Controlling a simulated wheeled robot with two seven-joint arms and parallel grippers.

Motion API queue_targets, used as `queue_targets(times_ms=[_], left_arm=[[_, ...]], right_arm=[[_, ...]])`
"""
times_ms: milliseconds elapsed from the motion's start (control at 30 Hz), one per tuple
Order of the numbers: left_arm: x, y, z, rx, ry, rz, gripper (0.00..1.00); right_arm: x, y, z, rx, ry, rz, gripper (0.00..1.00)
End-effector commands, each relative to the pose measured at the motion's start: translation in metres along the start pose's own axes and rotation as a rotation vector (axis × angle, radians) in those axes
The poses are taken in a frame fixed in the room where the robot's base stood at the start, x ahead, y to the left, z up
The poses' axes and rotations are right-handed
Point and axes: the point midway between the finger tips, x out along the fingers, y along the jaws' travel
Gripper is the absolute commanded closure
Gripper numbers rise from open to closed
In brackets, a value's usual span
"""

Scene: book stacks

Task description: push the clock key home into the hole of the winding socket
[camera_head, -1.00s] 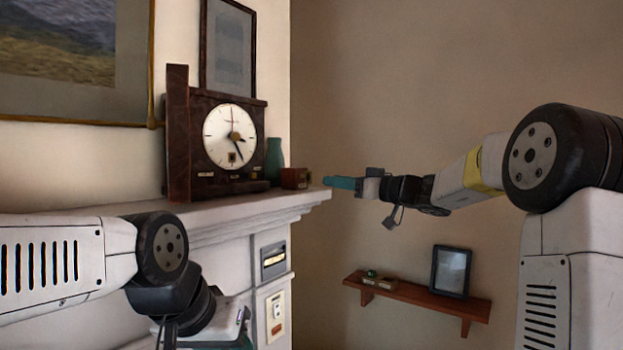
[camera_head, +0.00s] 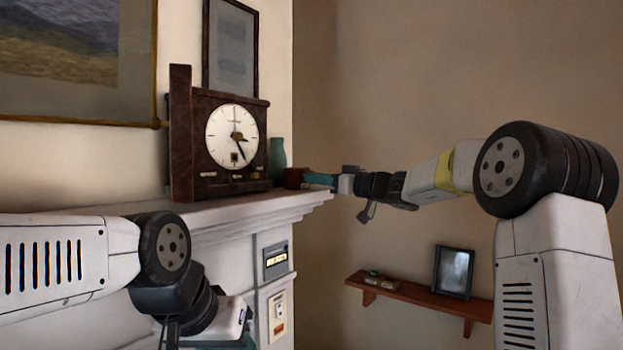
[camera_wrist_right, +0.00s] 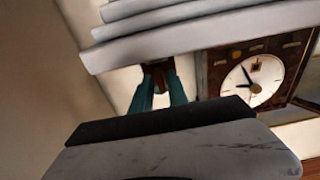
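The brown clock (camera_head: 219,145) with a white round dial stands on the mantel. A small dark square (camera_head: 237,157) sits low on its dial; I cannot tell whether it is the winding socket's hole. A small dark-brown block (camera_head: 293,178) is at the mantel's right end. My right gripper (camera_head: 312,180), with teal fingers, is at this block's right side. In the wrist view the fingers (camera_wrist_right: 159,92) are apart, with dark brown (camera_wrist_right: 158,70) between their far ends; contact is unclear. I cannot make out the clock key. My left gripper (camera_head: 232,345) is mostly cut off at the bottom edge.
A teal vase (camera_head: 277,159) stands between the clock and the block. The mantel (camera_head: 250,208) ends just below my right gripper. A wall shelf (camera_head: 420,304) with a dark frame (camera_head: 453,271) is lower right. The space between mantel and shelf is clear.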

Motion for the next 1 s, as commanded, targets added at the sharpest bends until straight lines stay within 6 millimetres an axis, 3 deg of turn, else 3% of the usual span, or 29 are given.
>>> queue_targets(times_ms=[100,367,1000], left_arm=[[0.000,0.000,0.000,0.000,0.000,0.000,0.64],[0.000,0.000,0.000,0.000,0.000,0.000,0.64],[0.000,0.000,0.000,0.000,0.000,0.000,0.64]], right_arm=[[0.000,0.000,0.000,0.000,0.000,0.000,1.00],[-0.002,0.000,-0.001,-0.001,0.000,0.001,1.00],[-0.028,0.000,0.000,0.000,0.000,0.001,1.00]])
